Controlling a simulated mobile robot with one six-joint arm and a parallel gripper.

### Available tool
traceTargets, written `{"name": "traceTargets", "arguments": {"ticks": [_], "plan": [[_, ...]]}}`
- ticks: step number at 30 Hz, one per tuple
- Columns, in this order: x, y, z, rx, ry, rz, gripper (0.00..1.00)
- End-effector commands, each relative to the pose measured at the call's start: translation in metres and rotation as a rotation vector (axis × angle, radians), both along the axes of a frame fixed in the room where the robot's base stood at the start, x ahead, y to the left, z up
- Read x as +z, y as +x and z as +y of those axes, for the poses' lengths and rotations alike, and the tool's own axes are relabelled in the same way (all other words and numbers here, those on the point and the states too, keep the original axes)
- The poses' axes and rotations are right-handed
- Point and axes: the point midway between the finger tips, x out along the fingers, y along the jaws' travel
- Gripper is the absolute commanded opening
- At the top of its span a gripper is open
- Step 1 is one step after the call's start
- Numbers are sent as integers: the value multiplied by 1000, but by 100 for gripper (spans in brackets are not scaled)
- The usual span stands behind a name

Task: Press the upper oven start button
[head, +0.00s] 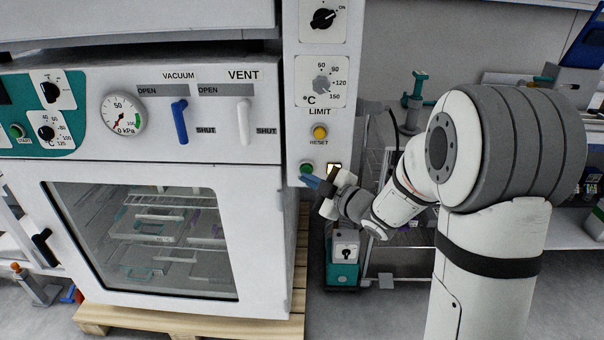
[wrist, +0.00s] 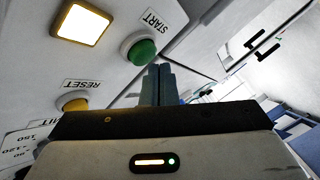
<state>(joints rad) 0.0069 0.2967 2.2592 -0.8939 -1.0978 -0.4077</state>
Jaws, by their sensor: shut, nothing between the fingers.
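A green start button (head: 307,168) sits low on the white control column, left of a lit square lamp (head: 334,167). In the wrist view the green button (wrist: 140,47) shows its START label beside it, with the lit lamp (wrist: 82,24) to its left. My gripper (head: 310,181) is shut and empty, its blue fingers pointing at the column just below the green button. In the wrist view the fingertips (wrist: 159,68) appear just beside the button's lower right edge. I cannot tell whether they touch the panel. The button face is not covered.
A yellow RESET button (head: 320,132) and a LIMIT dial (head: 322,85) are above on the column. The vacuum oven (head: 150,235) with a glass door stands left on a wooden pallet (head: 190,324). Another green START button (head: 16,130) is at its far left. A shelf is behind my arm.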

Motion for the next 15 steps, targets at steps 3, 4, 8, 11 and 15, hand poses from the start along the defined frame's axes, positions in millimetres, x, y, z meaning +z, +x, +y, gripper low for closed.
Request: {"name": "traceTargets", "arguments": {"ticks": [3,4,8,11,15], "plan": [[-1,-4,0,0,0,0,0],[-1,-5,0,0,0,0,0],[0,-5,0,0,0,0,0],[0,-5,0,1,0,0,0],[-1,-12,1,1,0,-1,0]]}}
